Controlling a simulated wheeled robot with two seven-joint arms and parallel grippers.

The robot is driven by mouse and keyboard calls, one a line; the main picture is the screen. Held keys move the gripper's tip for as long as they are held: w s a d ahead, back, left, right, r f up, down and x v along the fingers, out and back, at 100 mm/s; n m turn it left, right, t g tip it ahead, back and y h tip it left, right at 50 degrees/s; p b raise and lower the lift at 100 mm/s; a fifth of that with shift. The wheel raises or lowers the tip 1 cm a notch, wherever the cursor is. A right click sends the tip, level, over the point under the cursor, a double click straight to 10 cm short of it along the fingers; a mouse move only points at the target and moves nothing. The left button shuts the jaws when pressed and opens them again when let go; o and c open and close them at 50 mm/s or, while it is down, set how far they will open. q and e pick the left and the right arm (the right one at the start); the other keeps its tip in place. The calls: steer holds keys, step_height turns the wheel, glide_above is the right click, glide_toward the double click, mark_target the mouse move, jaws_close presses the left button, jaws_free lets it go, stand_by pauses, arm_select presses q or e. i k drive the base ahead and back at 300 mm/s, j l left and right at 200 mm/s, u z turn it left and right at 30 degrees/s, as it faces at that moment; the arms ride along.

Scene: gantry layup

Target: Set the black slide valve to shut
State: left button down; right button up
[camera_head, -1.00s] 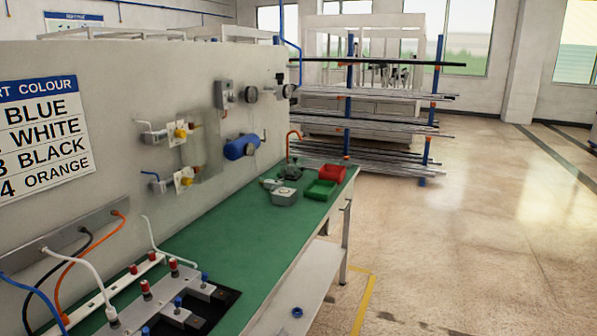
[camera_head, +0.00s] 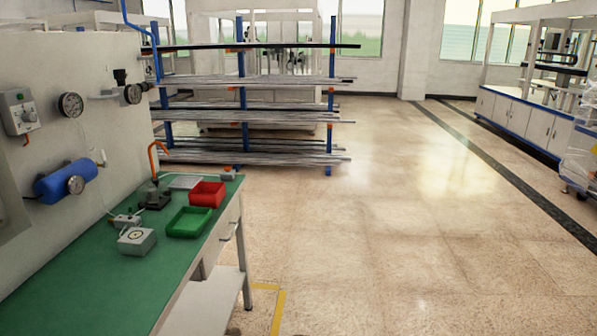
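No part that I can clearly tell as the black slide valve shows in the head view. A small black fitting (camera_head: 121,77) sits at the top right of the grey panel, above a pipe and a round gauge (camera_head: 132,93). It is too small to tell whether it is a valve or how it is set. A dark device (camera_head: 154,197) with an orange hose stands at the far end of the green bench. Neither of my grippers is in view.
The green bench (camera_head: 85,268) runs along the panel at left. On it are a grey box (camera_head: 137,240), a green bin (camera_head: 189,222) and a red bin (camera_head: 207,194). A blue tank (camera_head: 65,184) is on the panel. A pipe rack (camera_head: 245,120) stands behind. The floor (camera_head: 400,240) at right is clear.

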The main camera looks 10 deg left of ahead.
mark_target(144, 87)
steer(key=i+u, duration=0.15)
steer(key=i, duration=0.3)
steer(key=i+l+u, duration=0.1)
steer(key=i, duration=0.4)
steer(key=i+l+u, duration=0.15)
steer(key=i, duration=0.3)
steer(key=i+l+u, duration=0.3)
steer(key=i+u, duration=0.15)
steer(key=i+l+u, duration=0.75)
steer(key=l+u, duration=0.2)
